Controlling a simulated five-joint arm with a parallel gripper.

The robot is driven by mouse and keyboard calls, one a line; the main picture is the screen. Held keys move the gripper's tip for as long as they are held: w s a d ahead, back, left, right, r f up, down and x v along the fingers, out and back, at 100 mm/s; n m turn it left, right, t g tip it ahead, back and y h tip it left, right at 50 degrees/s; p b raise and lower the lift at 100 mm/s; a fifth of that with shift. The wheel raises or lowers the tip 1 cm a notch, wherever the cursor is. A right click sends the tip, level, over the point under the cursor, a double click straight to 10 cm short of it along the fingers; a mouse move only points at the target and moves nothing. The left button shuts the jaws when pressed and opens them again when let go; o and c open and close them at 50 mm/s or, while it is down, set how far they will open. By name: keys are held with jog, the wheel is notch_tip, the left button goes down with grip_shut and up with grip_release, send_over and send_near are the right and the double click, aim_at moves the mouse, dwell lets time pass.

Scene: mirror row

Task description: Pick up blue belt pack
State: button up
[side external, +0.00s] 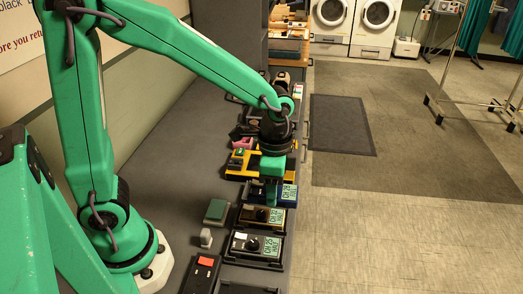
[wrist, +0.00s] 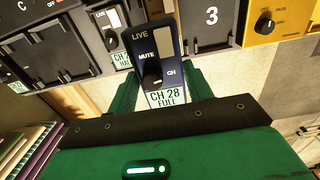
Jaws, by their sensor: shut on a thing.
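The blue belt pack (wrist: 158,42) has a dark blue face marked LIVE, MUTE and CH, a black knob, and a pale label reading CH 28 FULL. In the wrist view it sits between the green fingers of my gripper (wrist: 162,88), which are shut on its sides.
A yellow unit (side external: 244,166) lies just behind. A green-topped box (side external: 216,211) and small grey block (side external: 206,237) stand to the left.

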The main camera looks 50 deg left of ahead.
jog(key=shift+s+d+r, duration=0.2)
jog(key=shift+d+r, duration=0.05)
jog(key=shift+d, duration=0.1)
jog(key=shift+w, duration=0.1)
dwell(0.4)
jog(key=w+a+f, duration=0.1)
jog(key=w+a, duration=1)
jog(key=a, duration=0.2)
jog(key=w+a+f, duration=0.2)
jog(key=w+a, duration=0.8)
jog(key=a, duration=0.3)
jog(key=shift+w+f, duration=0.25)
jog(key=shift+w, duration=0.15)
jog(key=shift+a+f, duration=0.1)
jog(key=shift+f, duration=0.05)
jog(key=shift+f, duration=2.4)
